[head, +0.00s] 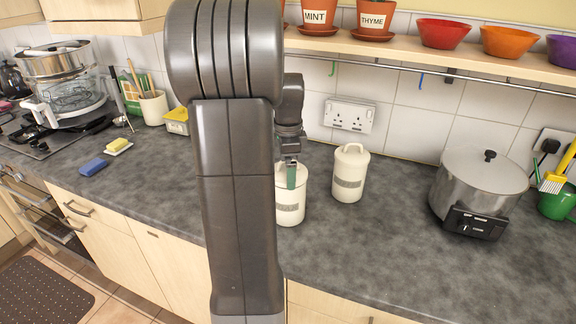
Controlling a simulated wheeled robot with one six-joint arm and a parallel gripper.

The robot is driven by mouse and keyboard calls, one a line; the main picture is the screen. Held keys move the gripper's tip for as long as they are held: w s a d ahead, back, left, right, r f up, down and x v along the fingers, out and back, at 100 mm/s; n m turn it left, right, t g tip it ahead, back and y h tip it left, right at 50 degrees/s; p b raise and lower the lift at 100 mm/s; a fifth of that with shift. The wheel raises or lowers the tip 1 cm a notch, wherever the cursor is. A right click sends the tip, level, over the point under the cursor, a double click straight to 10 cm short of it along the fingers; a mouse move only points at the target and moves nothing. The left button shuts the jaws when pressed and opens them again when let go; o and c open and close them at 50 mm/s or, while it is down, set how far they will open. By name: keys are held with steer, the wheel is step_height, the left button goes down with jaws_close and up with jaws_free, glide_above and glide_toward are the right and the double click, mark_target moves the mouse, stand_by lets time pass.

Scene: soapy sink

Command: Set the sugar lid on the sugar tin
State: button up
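Two cream tins with grey label bands stand close together on the dark worktop in the head view. The labels are too small to read, so I cannot tell which is the sugar tin. The left tin (289,209) is partly hidden behind my arm.
A steel slow cooker (480,183) stands at the right, beside a green mug (556,203). A shelf (440,59) with pots and bowls runs above. A blue sponge (93,167) lies at the left. The worktop between the right tin and the cooker is clear.

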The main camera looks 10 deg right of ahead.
steer(key=shift+f, duration=0.4)
steer(key=o, duration=0.6)
steer(key=shift+o, duration=0.2)
steer(key=shift+r, duration=0.1)
step_height(320, 180, up, 14)
steer(key=shift+b, duration=0.3)
steer(key=shift+f, duration=0.25)
step_height(320, 180, down, 14)
steer(key=shift+r, duration=0.1)
steer(key=shift+r+p, duration=0.4)
steer(key=shift+r, duration=0.05)
steer(key=shift+f, duration=0.1)
